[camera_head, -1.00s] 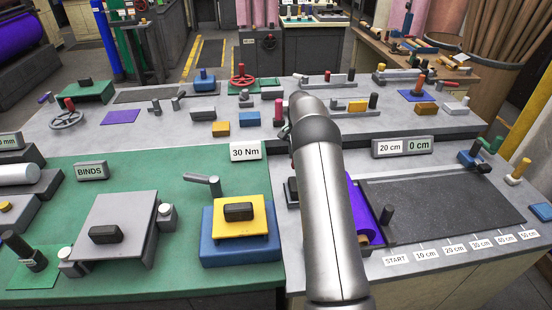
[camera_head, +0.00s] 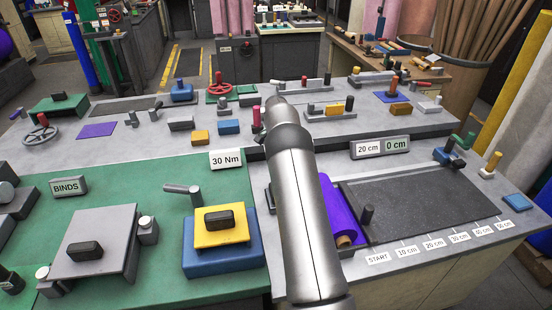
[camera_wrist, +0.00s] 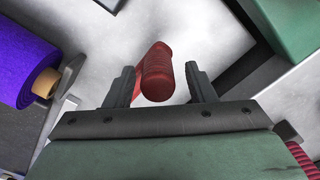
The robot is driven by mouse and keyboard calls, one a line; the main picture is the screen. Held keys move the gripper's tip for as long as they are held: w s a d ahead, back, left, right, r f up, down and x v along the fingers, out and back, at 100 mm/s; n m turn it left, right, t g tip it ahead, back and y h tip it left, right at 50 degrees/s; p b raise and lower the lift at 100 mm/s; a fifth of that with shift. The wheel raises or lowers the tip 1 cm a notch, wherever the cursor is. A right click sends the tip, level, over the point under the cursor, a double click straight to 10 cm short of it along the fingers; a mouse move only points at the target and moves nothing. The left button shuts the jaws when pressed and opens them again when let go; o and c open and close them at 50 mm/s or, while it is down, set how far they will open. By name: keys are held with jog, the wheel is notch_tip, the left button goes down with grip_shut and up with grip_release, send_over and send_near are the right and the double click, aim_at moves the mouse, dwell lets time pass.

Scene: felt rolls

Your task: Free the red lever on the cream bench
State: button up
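The red lever (camera_wrist: 157,75) shows in the wrist view as a rounded red grip, end towards the camera. My gripper (camera_wrist: 160,84) is open, with one dark finger on each side of the lever and gaps showing between; in this view the grip appears between the fingers, but I cannot tell how deep. In the head view my arm hides the gripper and the lever. The cream bench (camera_head: 408,280) is at right, with a grey top. A purple felt roll (camera_head: 335,205) lies on it beside my arm; it also shows in the wrist view (camera_wrist: 22,52).
A dark mat (camera_head: 420,200) lies right of the roll, with distance labels in front. A "20 cm / 0 cm" sign (camera_head: 380,147) stands behind it. A red ribbed thing (camera_wrist: 302,158) is at the wrist view's lower right. The green bench (camera_head: 130,205) at left holds several blocks.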

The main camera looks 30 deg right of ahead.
notch_tip(320, 180, up, 17)
jog(key=shift+r, duration=0.2)
dwell(0.3)
dwell(0.4)
